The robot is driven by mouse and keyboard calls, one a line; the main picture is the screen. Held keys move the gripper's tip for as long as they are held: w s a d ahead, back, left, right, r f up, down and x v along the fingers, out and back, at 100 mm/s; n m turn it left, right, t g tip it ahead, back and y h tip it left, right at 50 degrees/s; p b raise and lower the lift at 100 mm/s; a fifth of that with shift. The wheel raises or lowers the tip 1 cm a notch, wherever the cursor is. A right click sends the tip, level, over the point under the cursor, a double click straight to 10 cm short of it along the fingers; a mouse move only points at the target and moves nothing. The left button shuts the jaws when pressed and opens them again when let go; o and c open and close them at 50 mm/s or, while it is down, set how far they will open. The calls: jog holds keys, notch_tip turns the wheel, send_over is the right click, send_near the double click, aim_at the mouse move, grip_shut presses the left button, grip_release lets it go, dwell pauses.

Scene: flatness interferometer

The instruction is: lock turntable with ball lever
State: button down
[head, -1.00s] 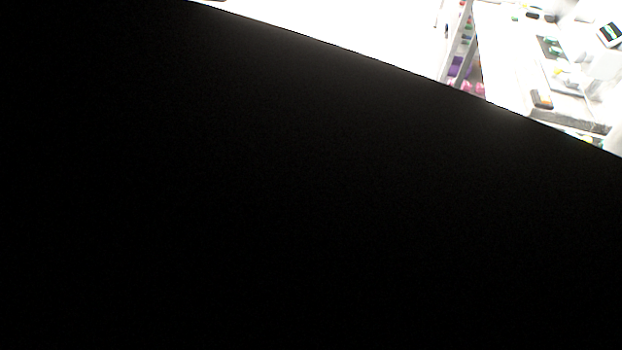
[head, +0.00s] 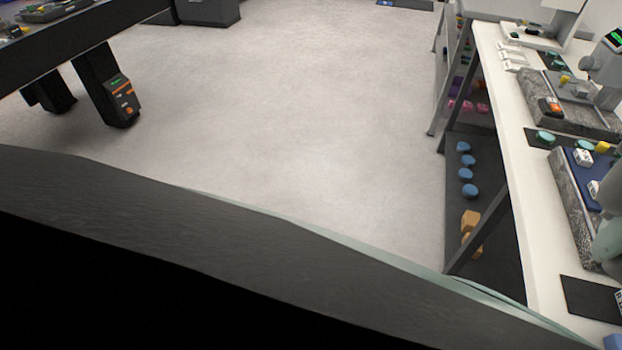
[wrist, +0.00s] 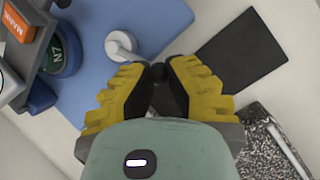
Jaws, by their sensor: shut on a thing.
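In the wrist view my gripper (wrist: 155,88), with yellow ridged fingers, points down at a bench and is shut on a small dark ball-like knob (wrist: 153,74). The fingers hide most of the knob, and I cannot tell what it is joined to. A white round part with a short arm (wrist: 121,44) lies just beyond the fingertips over a blue mat (wrist: 95,75). No turntable can be made out for certain. My gripper does not show in the head view.
The wrist view shows a green-and-dark disc (wrist: 62,50), an orange-labelled part (wrist: 18,22), a black mat (wrist: 240,52) and a speckled slab (wrist: 273,140). In the head view a white bench (head: 508,110) with instruments runs along the right. The floor (head: 270,90) is clear.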

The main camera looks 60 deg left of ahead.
jog(key=shift+s+f, duration=0.1)
jog(key=shift+f, duration=0.05)
jog(key=c, duration=0.8)
grip_release()
jog(key=shift+s, duration=0.1)
jog(key=shift+c, duration=0.2)
jog(key=v, duration=1.2)
